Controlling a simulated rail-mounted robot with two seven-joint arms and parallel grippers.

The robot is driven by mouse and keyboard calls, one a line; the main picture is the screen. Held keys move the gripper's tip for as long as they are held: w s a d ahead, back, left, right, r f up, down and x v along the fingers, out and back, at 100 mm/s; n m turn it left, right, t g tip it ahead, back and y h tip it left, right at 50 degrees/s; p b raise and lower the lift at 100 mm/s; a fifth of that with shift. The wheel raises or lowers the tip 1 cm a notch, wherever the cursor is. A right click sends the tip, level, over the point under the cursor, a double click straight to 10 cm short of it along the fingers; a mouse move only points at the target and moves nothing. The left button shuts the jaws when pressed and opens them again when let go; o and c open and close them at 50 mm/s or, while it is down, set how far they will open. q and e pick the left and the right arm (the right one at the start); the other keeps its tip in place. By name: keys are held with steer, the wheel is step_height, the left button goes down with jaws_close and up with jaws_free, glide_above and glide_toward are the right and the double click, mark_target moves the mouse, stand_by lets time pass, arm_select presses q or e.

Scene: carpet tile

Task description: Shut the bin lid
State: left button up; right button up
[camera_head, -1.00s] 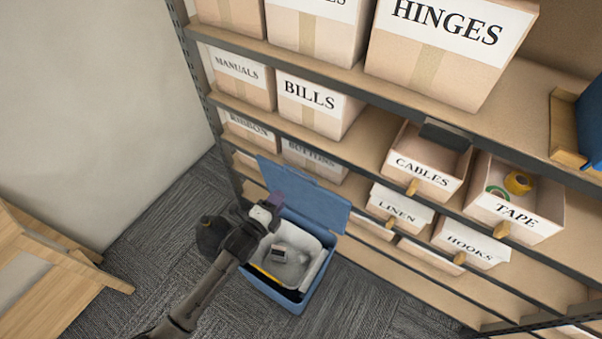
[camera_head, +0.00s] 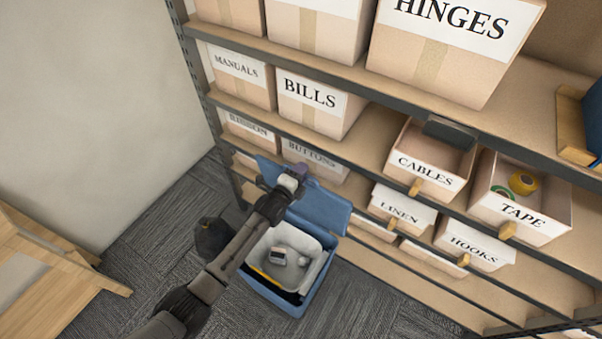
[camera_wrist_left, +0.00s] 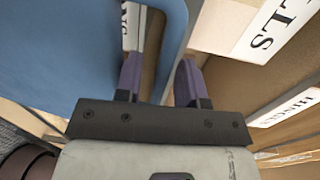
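The bin (camera_head: 318,292) is a blue tub on the floor in front of the shelf. Its blue lid (camera_head: 322,208) stands open, tilted up on the shelf side. My left gripper (camera_head: 301,170) is at the lid's upper edge, and my arm crosses in front of part of the lid and bin. In the left wrist view, the purple fingers of my left gripper (camera_wrist_left: 158,82) are apart, with the blue lid (camera_wrist_left: 65,50) close beside them on the left. I cannot tell whether they touch it. My right gripper is out of view.
A grey inner liner (camera_head: 310,260) holds small items. A dark rounded object (camera_head: 211,238) stands left of the bin. The shelf (camera_head: 365,163) with labelled boxes rises close behind the lid.

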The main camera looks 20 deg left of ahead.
arm_select(q)
jaws_close()
stand_by(0.4)
